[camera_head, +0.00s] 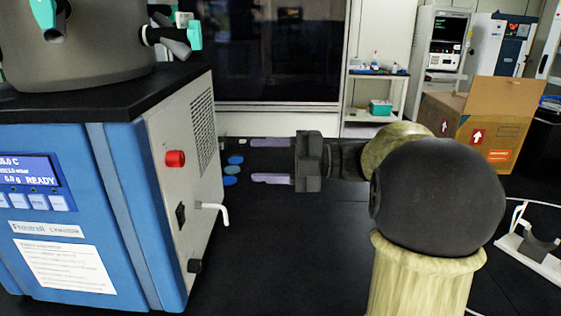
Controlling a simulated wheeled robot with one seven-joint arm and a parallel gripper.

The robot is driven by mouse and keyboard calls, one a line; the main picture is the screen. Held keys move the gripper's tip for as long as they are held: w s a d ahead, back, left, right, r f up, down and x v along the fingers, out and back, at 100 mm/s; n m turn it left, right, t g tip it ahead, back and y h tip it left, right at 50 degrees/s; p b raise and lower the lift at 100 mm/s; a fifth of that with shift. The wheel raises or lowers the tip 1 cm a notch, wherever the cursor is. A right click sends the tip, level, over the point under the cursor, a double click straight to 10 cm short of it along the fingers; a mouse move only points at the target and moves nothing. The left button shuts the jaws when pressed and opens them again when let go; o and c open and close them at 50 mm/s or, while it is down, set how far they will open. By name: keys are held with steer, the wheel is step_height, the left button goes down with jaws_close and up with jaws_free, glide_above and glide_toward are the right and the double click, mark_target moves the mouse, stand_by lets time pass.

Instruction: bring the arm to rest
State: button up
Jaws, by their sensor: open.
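My gripper (271,160) is in the middle of the camera_head view. Its two pale purple fingers point left, one above the other in the picture, with a clear gap between them. It is open and nothing shows between the fingers. My arm runs from the gripper to the right, through a dark round joint to a pale yellow link at the lower right. The fingertips are close to the right side of the freeze dryer (150,200) in the picture; whether they touch anything I cannot tell.
The blue freeze dryer fills the left, with a red knob (175,158) and white spout (213,208) on its side. An open cardboard box (470,125) stands back right. A white holder (532,255) is far right. Black bench is clear at centre front.

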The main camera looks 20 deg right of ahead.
steer(key=v, duration=0.2)
steer(key=shift+s+d, duration=0.15)
steer(key=shift+d, duration=0.15)
